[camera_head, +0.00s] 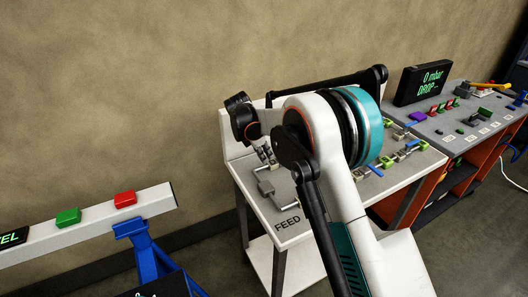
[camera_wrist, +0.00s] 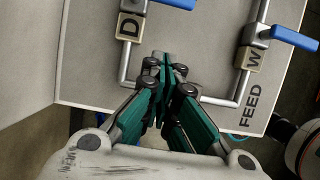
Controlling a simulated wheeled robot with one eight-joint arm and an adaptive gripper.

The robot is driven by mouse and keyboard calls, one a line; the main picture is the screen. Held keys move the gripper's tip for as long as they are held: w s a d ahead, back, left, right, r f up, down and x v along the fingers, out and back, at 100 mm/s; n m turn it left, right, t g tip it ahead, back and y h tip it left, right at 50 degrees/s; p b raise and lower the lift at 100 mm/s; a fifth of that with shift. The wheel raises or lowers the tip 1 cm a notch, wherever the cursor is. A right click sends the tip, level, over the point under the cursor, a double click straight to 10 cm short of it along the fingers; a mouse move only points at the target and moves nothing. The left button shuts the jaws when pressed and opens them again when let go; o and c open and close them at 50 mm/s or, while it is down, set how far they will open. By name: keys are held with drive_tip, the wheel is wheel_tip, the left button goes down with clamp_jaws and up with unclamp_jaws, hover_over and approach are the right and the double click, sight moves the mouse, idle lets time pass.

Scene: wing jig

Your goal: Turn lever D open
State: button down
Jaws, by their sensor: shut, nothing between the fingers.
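In the wrist view, the block marked D (camera_wrist: 128,27) sits on a grey pipe at the upper left. Lever D's blue handle (camera_wrist: 174,3) extends right from the valve above it, crosswise to the pipe, and is partly cut off by the top edge. My gripper (camera_wrist: 165,64) is shut and empty, its tips below and right of the D block and apart from the handle in the picture. In the head view my gripper (camera_head: 267,156) is small over the white table (camera_head: 258,213), and my arm hides much of the table; lever D cannot be made out there.
A block marked W (camera_wrist: 252,57) with its own blue handle (camera_wrist: 295,38) stands to the right, near the FEED label (camera_wrist: 251,105). A pipe bend runs below the tips. A grey console (camera_head: 460,124) stands right, and a rail with red and green buttons (camera_head: 100,222) left.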

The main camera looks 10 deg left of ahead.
drive_tip(key=x, duration=0.5)
drive_tip(key=shift+f+b, duration=0.2)
drive_tip(key=shift+b, duration=0.15)
drive_tip(key=shift+w+d+r, duration=0.15)
drive_tip(key=shift+w+d, duration=0.4)
drive_tip(key=shift+d, duration=0.25)
drive_tip(key=shift+w+d+r, duration=0.1)
drive_tip(key=shift+w+d, duration=0.5)
drive_tip(key=shift+d, duration=0.2)
